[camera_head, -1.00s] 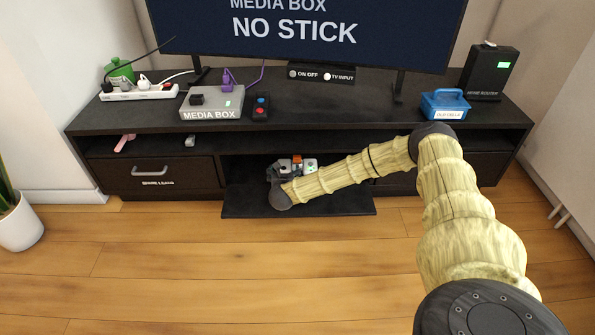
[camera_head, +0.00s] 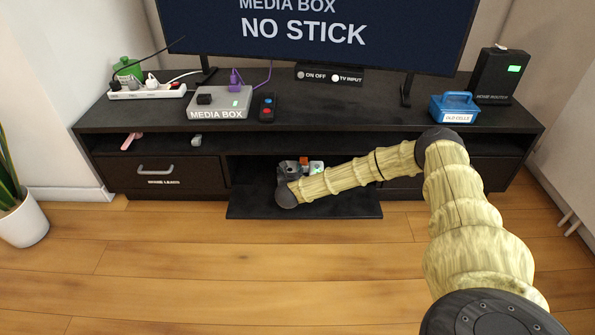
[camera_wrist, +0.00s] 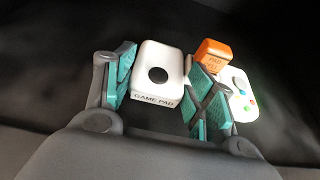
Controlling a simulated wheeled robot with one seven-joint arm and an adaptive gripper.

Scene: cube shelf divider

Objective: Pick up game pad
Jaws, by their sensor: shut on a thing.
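The game pad (camera_wrist: 156,70) is white with a black thumbstick and a front label reading GAME PAD. A white part with coloured buttons (camera_wrist: 240,97) shows to the right, partly hidden by a finger. An orange block (camera_wrist: 213,53) stands up between the two white parts. My gripper (camera_wrist: 165,88) is shut on the game pad, with teal-padded fingers on both sides of the thumbstick part. In the head view my gripper (camera_head: 290,171) is inside the lower middle opening of the TV cabinet, with the orange block (camera_head: 304,160) beside it.
The dark cabinet (camera_head: 130,145) has a shelf board above my gripper and a lowered panel (camera_head: 340,208) below it. A closed drawer (camera_head: 160,180) is at left. A media box (camera_head: 218,104), remote (camera_head: 267,107) and blue case (camera_head: 453,107) stand on top. The floor in front is clear.

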